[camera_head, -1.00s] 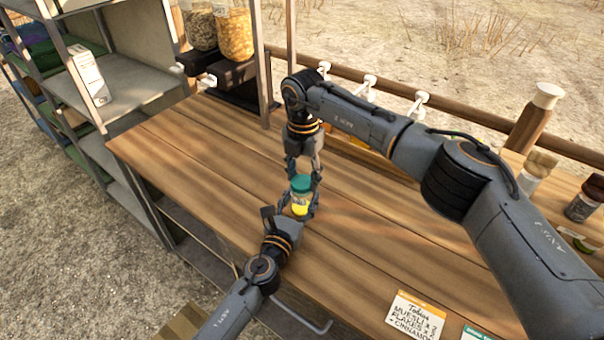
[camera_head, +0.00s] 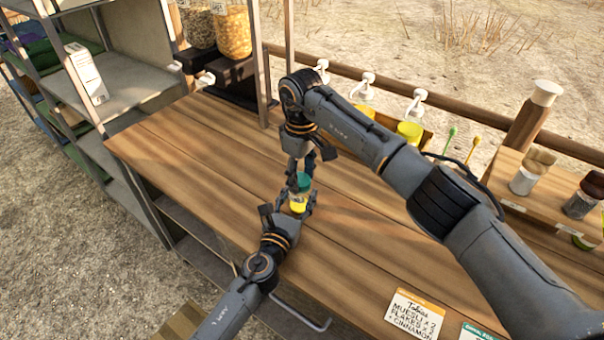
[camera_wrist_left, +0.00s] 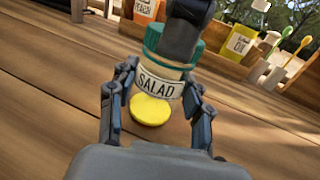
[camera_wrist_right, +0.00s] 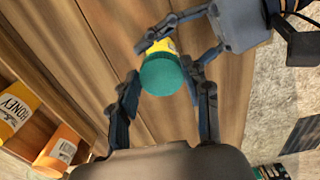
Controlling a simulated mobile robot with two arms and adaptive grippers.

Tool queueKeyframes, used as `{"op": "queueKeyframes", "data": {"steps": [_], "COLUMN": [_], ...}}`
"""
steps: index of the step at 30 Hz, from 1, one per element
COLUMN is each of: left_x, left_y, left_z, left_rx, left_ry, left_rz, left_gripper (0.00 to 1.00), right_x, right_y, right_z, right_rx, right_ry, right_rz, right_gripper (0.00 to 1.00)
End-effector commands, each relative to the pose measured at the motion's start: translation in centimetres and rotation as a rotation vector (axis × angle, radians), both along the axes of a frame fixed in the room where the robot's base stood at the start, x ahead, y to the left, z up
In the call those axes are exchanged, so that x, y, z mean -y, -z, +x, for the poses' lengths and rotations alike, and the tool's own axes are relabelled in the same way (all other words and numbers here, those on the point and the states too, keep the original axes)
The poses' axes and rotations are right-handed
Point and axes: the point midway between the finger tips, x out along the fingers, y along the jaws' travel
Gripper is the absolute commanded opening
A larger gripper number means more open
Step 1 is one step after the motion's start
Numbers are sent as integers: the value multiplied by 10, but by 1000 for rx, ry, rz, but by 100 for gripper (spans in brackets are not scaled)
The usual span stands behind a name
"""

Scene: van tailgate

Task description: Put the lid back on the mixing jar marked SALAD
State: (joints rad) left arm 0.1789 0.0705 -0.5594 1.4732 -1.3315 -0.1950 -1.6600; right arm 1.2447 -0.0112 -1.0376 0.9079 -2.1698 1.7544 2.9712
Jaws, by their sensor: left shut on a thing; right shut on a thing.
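My left gripper (camera_head: 296,209) is shut on the jar, one finger on each side, over the table. A green lid (camera_head: 303,182) is at the jar's top; it shows as a round green disc in the right wrist view (camera_wrist_right: 163,74). My right gripper (camera_wrist_right: 161,74) comes from above and is shut on the lid. A right finger hides part of the lid in the left wrist view. I cannot tell whether the lid is fully seated.
The wooden table (camera_head: 200,150) is clear around the jar. Several pump bottles (camera_head: 410,128) stand along the back edge, with spice jars (camera_head: 532,172) at the right. An order card (camera_head: 414,312) lies at the front. Shelves (camera_head: 130,80) and grain dispensers (camera_head: 233,35) stand at the left.

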Motion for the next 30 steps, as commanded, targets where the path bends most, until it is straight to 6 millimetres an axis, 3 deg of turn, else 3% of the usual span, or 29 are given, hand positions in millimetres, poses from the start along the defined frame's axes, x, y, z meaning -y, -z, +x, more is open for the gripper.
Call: {"op": "queueKeyframes", "data": {"steps": [14,15,18,30], "left_x": [4,4,4,2], "left_y": [2,2,2,2], "left_z": [-2,-2,-2,-1], "left_rx": [-3,-3,-3,-3], "left_ry": [10,10,9,5], "left_rz": [1,1,0,1], "left_gripper": [0,0,0,0], "right_x": [0,0,0,1], "right_y": [-1,-1,-1,-7], "right_z": [0,0,0,0], "right_rx": [-2,-1,-2,-4], "right_ry": [68,68,68,69], "right_rz": [6,7,6,3], "right_gripper": [36,56,70,70]}}
